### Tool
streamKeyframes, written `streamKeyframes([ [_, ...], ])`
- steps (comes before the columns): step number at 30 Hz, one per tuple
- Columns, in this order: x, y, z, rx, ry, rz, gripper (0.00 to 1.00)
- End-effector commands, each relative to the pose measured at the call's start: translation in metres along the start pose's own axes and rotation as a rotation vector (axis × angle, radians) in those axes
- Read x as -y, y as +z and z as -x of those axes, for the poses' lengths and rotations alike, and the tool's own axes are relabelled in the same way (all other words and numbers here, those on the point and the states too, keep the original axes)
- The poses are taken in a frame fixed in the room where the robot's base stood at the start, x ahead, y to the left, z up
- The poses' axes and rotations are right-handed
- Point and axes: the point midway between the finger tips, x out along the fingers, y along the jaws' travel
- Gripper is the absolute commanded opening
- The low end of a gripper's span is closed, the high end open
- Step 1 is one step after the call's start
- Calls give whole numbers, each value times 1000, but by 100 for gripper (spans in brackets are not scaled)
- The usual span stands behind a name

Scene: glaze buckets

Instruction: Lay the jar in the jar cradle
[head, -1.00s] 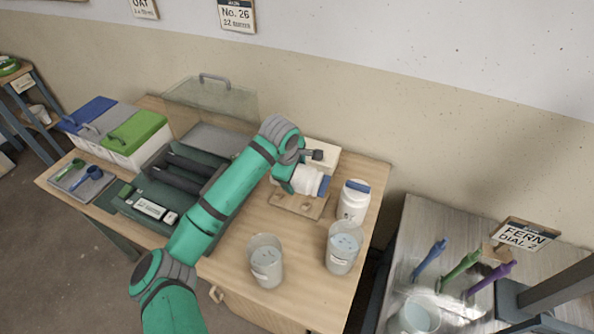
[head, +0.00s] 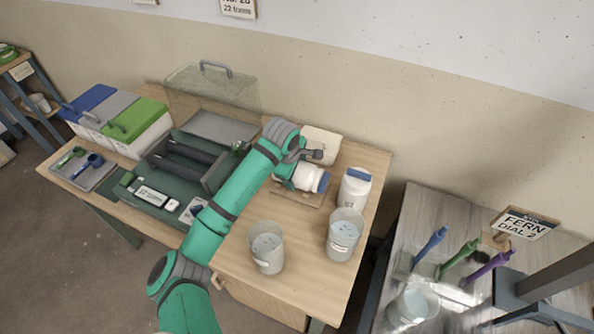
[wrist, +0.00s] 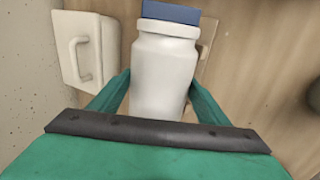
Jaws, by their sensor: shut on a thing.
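The held jar (head: 310,179) is white with a blue lid and lies on its side, lid toward the right in the head view. My gripper (head: 294,174) is shut on it; in the wrist view the fingers press both sides of the jar (wrist: 165,75), lid away from me. The jar cradle (head: 298,198) is a low wooden stand directly under the jar, mostly hidden by it. A strip of its wood shows beside the lid in the wrist view (wrist: 208,42). I cannot tell whether the jar touches the cradle.
Two cups (head: 266,248) (head: 343,235) stand in front. A cream box with a handle (head: 322,140) is close behind.

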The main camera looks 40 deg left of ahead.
Motion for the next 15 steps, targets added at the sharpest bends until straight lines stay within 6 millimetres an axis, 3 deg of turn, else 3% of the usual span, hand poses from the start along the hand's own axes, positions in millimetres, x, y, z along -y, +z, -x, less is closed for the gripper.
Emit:
streamKeyframes([
  [9, -1, -1, 2, -1, 4, 0, 34],
  [10, -2, 0, 2, -1, 4, 0, 77],
  [12, -1, 0, 1, -1, 3, -1, 92],
  [15, -1, 1, 1, 0, 2, -2, 92],
])
